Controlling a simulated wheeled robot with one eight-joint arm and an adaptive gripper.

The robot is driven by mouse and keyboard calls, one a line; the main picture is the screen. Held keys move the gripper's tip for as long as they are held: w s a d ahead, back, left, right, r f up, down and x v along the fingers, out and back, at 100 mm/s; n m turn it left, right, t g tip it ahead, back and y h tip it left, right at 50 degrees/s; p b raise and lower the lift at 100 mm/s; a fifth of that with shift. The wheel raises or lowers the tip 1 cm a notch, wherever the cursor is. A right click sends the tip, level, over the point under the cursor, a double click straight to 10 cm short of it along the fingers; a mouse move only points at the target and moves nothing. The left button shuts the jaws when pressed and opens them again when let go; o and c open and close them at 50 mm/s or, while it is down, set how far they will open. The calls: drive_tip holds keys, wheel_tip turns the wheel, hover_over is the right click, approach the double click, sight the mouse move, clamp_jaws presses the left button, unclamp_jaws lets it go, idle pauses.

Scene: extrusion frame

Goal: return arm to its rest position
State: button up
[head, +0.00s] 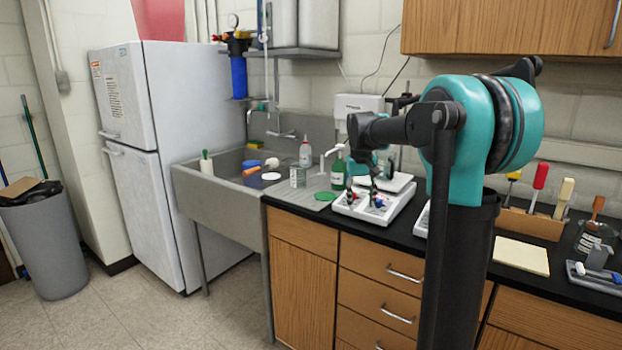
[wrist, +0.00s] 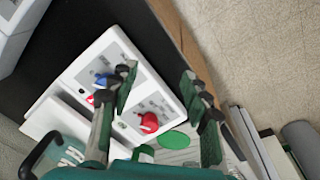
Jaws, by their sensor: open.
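My gripper (head: 361,194) hangs over the black counter on my teal and black arm, fingers pointing down. In the wrist view its two dark green fingers (wrist: 158,80) are spread apart with nothing between them. Below them is a white tray-like device (head: 396,207) with red and blue parts on top; it also shows in the wrist view (wrist: 118,44). The red knob (wrist: 149,122) lies between the fingers in the picture. I cannot tell how far the fingertips are above the device.
A green bottle (head: 338,173) and a green disc (head: 326,196) are left of the device, beside the grey sink (head: 213,195). A wooden tool rack (head: 532,224) and yellow pad (head: 521,256) are to the right. Wooden cabinets (head: 500,26) hang above.

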drive_tip(key=s+d+f+t, duration=0.1)
drive_tip(key=s+f, duration=1)
drive_tip(key=s, duration=0.4)
drive_tip(key=s+d+f+m+t, duration=0.1)
drive_tip(key=s+f, duration=1)
drive_tip(key=s, duration=0.4)
drive_tip(key=shift+s+d+f+t+y, duration=0.15)
drive_tip(key=shift+s+d+t+y, duration=0.15)
drive_tip(key=shift+s+t+y, duration=0.1)
